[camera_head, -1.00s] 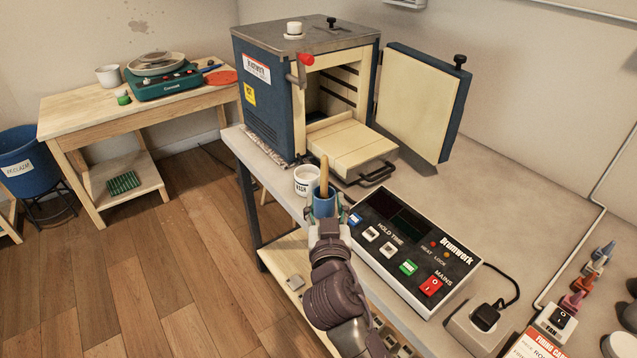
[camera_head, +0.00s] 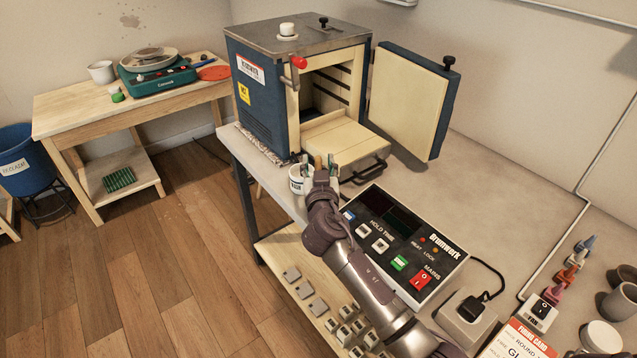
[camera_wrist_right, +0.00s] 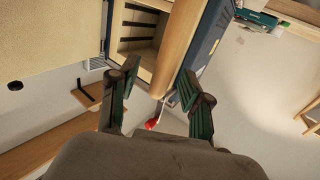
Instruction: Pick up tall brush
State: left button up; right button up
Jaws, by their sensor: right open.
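The tall brush shows as a pale wooden handle (camera_head: 318,162) at the front edge of the bench, in front of the kiln. In the right wrist view the handle (camera_wrist_right: 177,50) runs down between the green fingers. My right gripper (camera_head: 320,168) is open around the handle, with a finger on each side; it also shows in the right wrist view (camera_wrist_right: 158,82). The gripper hides the blue cup and the brush's lower part. My left gripper is out of view.
A white cup (camera_head: 297,181) stands close left of my right gripper. The kiln (camera_head: 262,110) with its open door (camera_head: 412,105) stands behind. A control box (camera_head: 407,238) lies to the right. The bench top (camera_head: 500,200) right of the kiln is clear.

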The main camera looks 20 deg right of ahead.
jog(key=shift+w, duration=0.2)
grip_shut()
